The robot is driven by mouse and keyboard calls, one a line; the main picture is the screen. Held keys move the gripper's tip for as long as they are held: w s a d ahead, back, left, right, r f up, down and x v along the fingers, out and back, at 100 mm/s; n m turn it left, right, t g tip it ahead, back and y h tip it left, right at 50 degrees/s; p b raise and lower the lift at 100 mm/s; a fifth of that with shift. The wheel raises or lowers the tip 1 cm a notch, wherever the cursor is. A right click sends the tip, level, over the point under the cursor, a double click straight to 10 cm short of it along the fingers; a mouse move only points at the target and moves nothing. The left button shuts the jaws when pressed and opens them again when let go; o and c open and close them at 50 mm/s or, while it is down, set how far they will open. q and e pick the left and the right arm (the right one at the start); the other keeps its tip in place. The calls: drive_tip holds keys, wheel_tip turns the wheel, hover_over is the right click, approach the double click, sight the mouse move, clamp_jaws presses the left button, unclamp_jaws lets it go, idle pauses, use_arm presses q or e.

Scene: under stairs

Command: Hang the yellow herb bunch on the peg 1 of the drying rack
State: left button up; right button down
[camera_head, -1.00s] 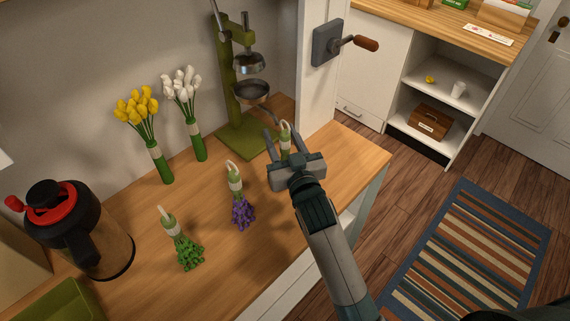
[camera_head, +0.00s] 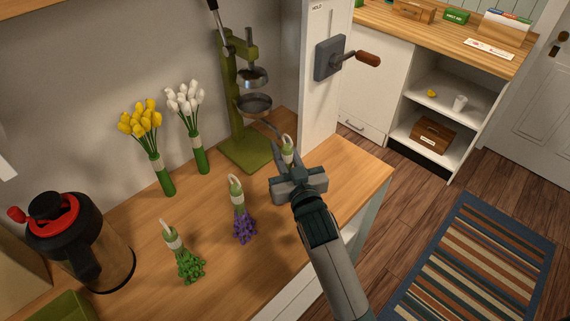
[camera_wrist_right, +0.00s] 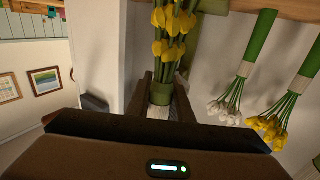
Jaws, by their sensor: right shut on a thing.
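The yellow herb bunch shows in the right wrist view (camera_wrist_right: 172,45) as yellow flower heads on green stems with a green and white wrap. In the head view only its green top with a pale loop (camera_head: 287,146) shows; the rest is hidden behind my gripper. My right gripper (camera_head: 287,158) is shut on the bunch near the counter's right end. In the wrist view its fingers (camera_wrist_right: 165,100) press on both sides of the wrap. I cannot make out the drying rack or peg 1 in either view. My left gripper is not in view.
A purple bunch (camera_head: 242,222) and a green bunch (camera_head: 187,262) lie on the wooden counter (camera_head: 215,265). Yellow tulips (camera_head: 143,122) and white tulips (camera_head: 187,100) are behind them. A green press (camera_head: 247,150), a red-lidded jug (camera_head: 95,255) and a wall crank (camera_head: 335,58) stand nearby.

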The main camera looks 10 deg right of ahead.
sight(286, 145)
drive_tip(key=shift+r, duration=0.15)
drive_tip(key=shift+r, duration=0.6)
wheel_tip(286, 145, up, 2)
drive_tip(key=shift+r+b, duration=0.1)
drive_tip(key=shift+b, duration=0.55)
drive_tip(key=s+d+r+p, duration=0.1)
drive_tip(key=s+d+r, duration=0.4)
drive_tip(key=s, duration=0.5)
wheel_tip(286, 145, up, 2)
drive_tip(key=shift+s+d+r, duration=0.15)
drive_tip(key=shift+s, duration=0.1)
drive_tip(key=c, duration=2.1)
unclamp_jaws()
clamp_jaws()
